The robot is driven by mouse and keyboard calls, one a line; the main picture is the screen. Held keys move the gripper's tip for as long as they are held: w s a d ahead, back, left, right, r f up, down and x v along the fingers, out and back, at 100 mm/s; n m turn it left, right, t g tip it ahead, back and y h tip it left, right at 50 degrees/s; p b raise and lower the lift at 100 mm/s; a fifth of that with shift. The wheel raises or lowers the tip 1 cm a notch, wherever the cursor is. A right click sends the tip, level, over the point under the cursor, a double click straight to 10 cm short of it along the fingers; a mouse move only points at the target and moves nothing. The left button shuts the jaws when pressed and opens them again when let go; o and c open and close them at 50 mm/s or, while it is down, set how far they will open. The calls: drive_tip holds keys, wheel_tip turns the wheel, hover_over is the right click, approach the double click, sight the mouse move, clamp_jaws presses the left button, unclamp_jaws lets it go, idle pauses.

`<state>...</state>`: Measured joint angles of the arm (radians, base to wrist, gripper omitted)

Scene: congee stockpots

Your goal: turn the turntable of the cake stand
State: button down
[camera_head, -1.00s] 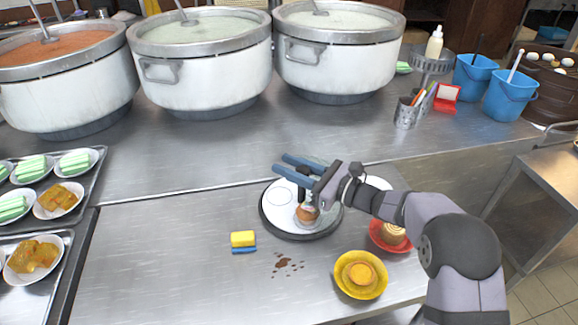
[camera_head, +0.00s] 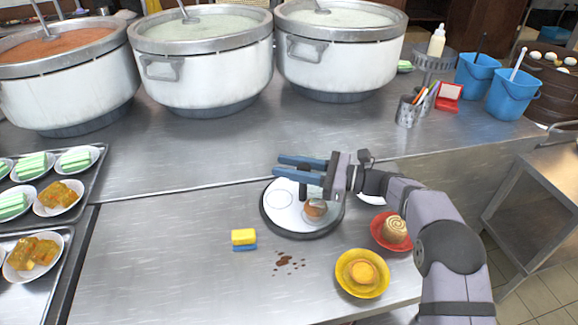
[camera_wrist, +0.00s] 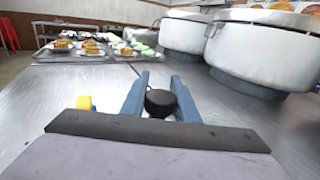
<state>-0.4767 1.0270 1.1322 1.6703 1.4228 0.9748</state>
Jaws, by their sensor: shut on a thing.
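The cake stand's turntable (camera_head: 292,222) is a round white top with a dark rim, on the counter at the middle. A small brown pastry (camera_head: 316,209) sits on its right part, and an outlined circle is marked on its left part. My gripper (camera_head: 300,167) reaches over the turntable's back from the right, its blue fingers pointing left. It is shut on a black knob (camera_wrist: 160,102), seen between the fingers in the wrist view. A dark post under the fingers shows in the head view. My arm and fingers hide part of the turntable's back edge.
A yellow-and-blue sponge (camera_head: 244,239) and brown crumbs (camera_head: 289,261) lie in front. A yellow bowl (camera_head: 361,287) and a red bowl (camera_head: 379,235) with pastries stand at right, close to my arm. Large pots (camera_head: 205,75) line the back. Trays (camera_head: 75,215) of plates are left.

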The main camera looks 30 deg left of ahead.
drive_tip(key=shift+s+d+n+g+h+b, duration=0.2)
drive_tip(key=shift+n+g+h, duration=0.3)
drive_tip(key=shift+n+g, duration=0.45)
drive_tip(key=shift+s+d+n+g+h+b, duration=0.2)
drive_tip(key=shift+n+g+h, duration=0.35)
drive_tip(key=shift+g, duration=0.7)
drive_tip(key=c, duration=1.4)
unclamp_jaws()
drive_tip(key=shift+a, duration=0.15)
drive_tip(key=shift+r, duration=0.1)
wheel_tip(320, 180, up, 10)
drive_tip(key=shift+f+p, duration=0.1)
drive_tip(key=shift+p, duration=1.15)
